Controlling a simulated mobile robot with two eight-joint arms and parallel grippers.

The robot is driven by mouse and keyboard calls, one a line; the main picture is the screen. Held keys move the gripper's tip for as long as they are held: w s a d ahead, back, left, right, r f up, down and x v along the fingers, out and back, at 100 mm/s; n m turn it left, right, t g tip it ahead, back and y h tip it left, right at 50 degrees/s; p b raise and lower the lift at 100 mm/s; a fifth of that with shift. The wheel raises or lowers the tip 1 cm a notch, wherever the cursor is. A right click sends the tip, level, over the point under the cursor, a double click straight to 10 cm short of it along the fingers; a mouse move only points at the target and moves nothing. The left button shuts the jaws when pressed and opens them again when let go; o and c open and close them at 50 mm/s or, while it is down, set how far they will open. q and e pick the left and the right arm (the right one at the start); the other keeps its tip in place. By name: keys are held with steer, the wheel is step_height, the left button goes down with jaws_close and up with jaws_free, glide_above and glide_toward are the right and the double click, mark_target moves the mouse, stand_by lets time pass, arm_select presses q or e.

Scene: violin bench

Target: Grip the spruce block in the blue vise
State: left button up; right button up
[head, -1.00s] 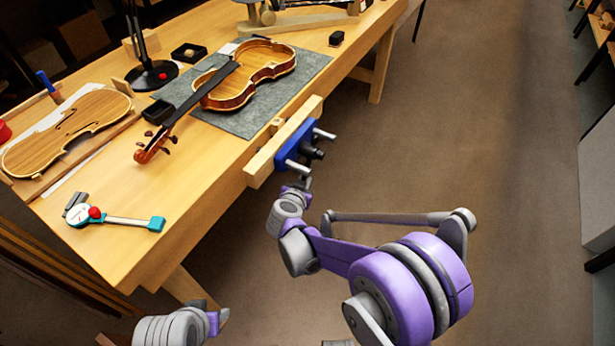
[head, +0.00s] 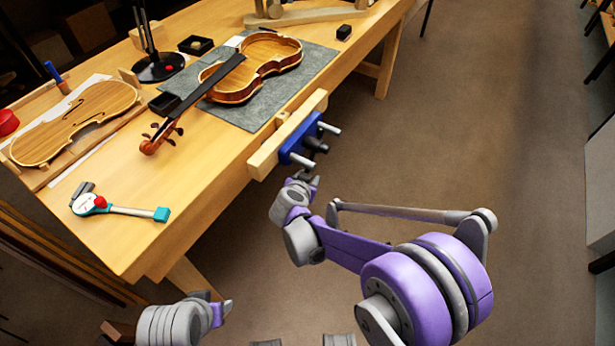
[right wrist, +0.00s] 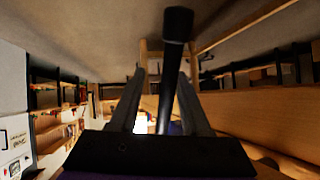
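The blue vise (head: 299,143) is on the bench's right edge, with a long wooden jaw (head: 265,158), two grey rods and a dark centre screw (head: 316,146). A small pale wood block (head: 282,118) shows behind the jaw, at the bench edge; I cannot tell whether it is clamped. My right gripper (head: 306,177) is just below the vise's front. In the right wrist view its fingers (right wrist: 163,85) stand apart, with a dark round-ended bar (right wrist: 175,60) showing between them; contact is unclear. My left gripper (head: 224,309) is low, off the bench's near end, its fingers too small to judge.
A violin (head: 250,80) lies on a grey mat (head: 310,70) close to the vise. A violin plate (head: 75,122), a teal-ended gauge (head: 120,209) and a lamp base (head: 160,69) are on the bench (head: 205,165). The floor right of the bench is clear.

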steer(key=p+v, duration=0.2)
steer(key=v, duration=0.8)
steer(key=shift+s+r, duration=0.25)
steer(key=shift+s, duration=0.05)
steer(key=shift+a, duration=0.15)
